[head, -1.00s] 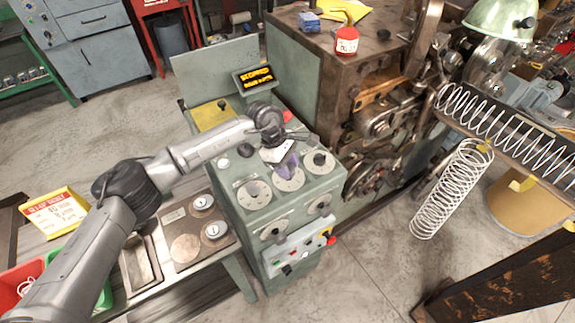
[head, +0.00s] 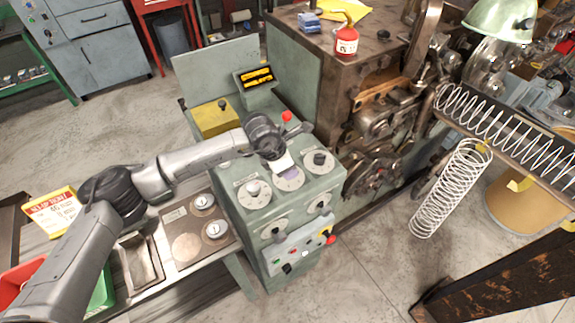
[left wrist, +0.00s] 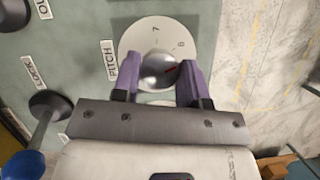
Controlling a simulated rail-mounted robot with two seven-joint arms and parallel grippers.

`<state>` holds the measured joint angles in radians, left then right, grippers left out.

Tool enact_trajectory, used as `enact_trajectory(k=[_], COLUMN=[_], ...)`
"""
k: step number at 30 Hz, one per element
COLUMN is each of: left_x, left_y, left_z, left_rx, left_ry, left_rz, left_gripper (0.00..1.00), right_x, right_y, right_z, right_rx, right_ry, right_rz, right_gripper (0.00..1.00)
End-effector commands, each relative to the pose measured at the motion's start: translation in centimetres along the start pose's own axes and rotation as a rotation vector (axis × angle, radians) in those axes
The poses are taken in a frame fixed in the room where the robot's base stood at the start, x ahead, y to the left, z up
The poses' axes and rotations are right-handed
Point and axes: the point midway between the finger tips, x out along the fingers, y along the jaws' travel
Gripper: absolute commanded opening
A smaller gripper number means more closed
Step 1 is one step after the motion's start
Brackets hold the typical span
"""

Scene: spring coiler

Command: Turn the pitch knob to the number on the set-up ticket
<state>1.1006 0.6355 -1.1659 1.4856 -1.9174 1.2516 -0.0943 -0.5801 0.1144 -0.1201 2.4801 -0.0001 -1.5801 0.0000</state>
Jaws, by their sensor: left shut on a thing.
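In the head view my left gripper (head: 285,170) is over the middle of three top dials, hiding the knob. The set-up ticket (head: 55,212) stands at left; its small print is too blurred to read. My right gripper is not visible.
Other dials (head: 254,194) and (head: 319,162) flank the middle one closely on the green console (head: 240,212). A red-tipped lever (head: 287,116) and a lit display (head: 256,77) stand behind. A LOCK lever (left wrist: 50,105) is near the fingers in the left wrist view.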

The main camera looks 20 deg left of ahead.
Motion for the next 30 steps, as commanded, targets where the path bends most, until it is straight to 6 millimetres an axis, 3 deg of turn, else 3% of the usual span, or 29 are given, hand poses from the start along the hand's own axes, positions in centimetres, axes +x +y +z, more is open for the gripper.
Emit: enact_trajectory(k=[9, 26, 27, 30], left_x=[-0.07, -0.06, -0.06, -0.06], left_y=[-0.05, -0.07, -0.07, -0.07], left_z=[0.04, 0.04, 0.04, 0.04], left_rx=[-0.108, -0.132, -0.132, -0.132], left_ry=[0.000, 0.001, 0.001, 0.001], left_rz=[0.044, 0.054, 0.054, 0.054], left_gripper=[0.16, 0.16, 0.41, 0.50], right_x=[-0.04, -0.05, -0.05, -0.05], right_y=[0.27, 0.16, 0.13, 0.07], right_z=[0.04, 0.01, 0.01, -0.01], right_rx=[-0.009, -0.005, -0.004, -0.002], right_ry=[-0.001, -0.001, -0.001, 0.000], right_rz=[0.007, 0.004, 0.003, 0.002], right_gripper=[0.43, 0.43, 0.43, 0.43])
